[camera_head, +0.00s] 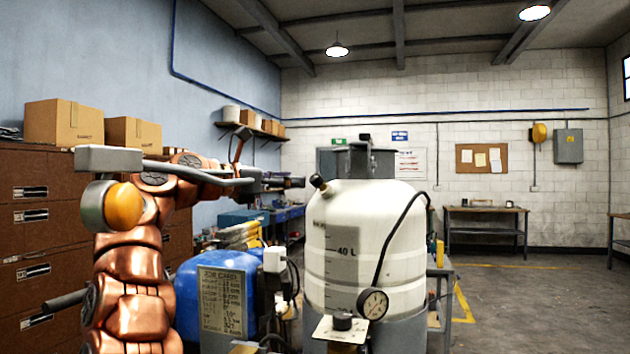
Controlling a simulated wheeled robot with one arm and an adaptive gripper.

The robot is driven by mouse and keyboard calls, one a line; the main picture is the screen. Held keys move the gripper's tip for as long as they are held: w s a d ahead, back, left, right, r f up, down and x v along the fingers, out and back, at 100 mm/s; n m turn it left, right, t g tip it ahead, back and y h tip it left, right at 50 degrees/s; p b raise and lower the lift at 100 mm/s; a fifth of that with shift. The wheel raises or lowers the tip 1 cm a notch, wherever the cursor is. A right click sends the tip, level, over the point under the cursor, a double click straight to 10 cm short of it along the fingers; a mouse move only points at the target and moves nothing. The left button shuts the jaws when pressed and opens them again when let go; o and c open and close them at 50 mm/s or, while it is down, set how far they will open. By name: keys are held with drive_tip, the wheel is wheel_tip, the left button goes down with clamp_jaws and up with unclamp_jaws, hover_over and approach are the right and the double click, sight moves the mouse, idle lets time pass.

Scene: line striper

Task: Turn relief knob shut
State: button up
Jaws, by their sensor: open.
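A white tank (345,245) marked 40 L stands in the middle. A black knob with a yellowish band (318,182) sticks out, tilted, from its upper left shoulder. Another black knob (342,321) sits on a pale plate at the tank's lower front. No readable label shows which is the relief knob, and how far either is turned cannot be told. My gripper (292,183) is dark and small in view, left of the tilted knob and pointing right. It is open, with nothing visible in it; whether it is nearer or farther than that knob is unclear.
A pressure gauge (373,303) hangs on a black hose at the tank's front. A blue tank (215,290) with a printed card stands left of the white tank. Brown drawer cabinets (40,215) line the left. Open floor (540,300) lies at the right.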

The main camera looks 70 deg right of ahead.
sight(313, 179)
drive_tip(key=p+x, duration=0.1)
drive_tip(key=x, duration=0.6)
drive_tip(key=shift+d+r+p, duration=0.1)
drive_tip(key=shift+d+p, duration=0.05)
drive_tip(key=shift+p, duration=0.15)
drive_tip(key=shift+c, duration=0.3)
drive_tip(key=shift+s, duration=0.1)
clamp_jaws()
